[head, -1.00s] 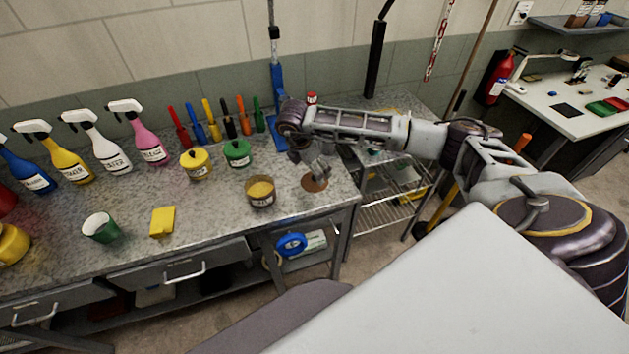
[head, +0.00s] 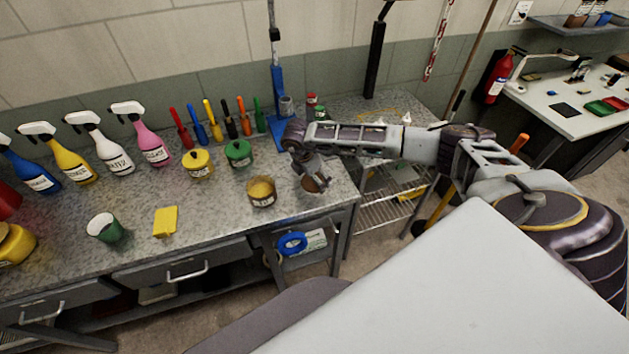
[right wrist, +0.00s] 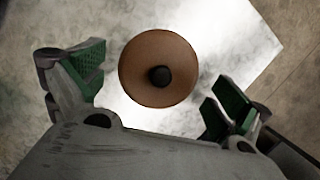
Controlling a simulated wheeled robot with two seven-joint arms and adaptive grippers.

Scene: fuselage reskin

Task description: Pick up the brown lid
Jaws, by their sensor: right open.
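The brown lid (head: 313,184) is a round disc lying on the grey speckled bench top, near its right front corner. In the right wrist view the lid (right wrist: 158,70) shows whole, with a dark round knob at its centre. My right gripper (head: 312,178) is just above the lid in the head view and partly covers it. In the right wrist view its two green-padded fingers (right wrist: 160,90) are wide apart, one to each side of the lid, and nothing is between them in grip. My left gripper is not in view.
A yellow sponge-like block (head: 165,221) and a green cup (head: 104,228) are further left. The bench's right edge is close.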

